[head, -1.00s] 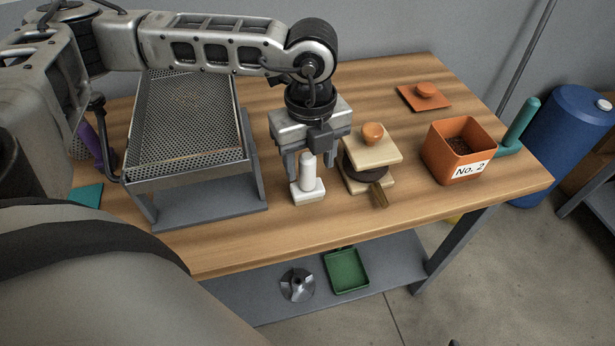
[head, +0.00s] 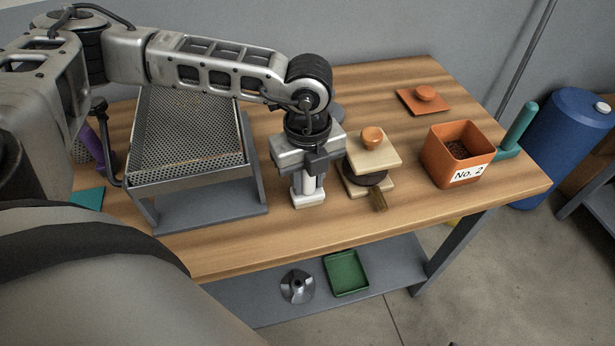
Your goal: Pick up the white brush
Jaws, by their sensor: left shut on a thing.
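The white brush (head: 308,200) stands upright on the wooden table, with its wide head down and its handle up. My left gripper (head: 309,186) comes from above and is shut on the brush's handle. The fingers cover much of the handle. The brush head appears to rest on the table top. My right gripper is not in the head view.
A perforated metal tray on a stand (head: 190,140) is left of the brush. A wooden block stack with an orange knob (head: 374,155) is close on the right. Farther right are an orange box marked No. 2 (head: 457,155), an orange lid (head: 424,99) and a teal-handled tool (head: 520,128).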

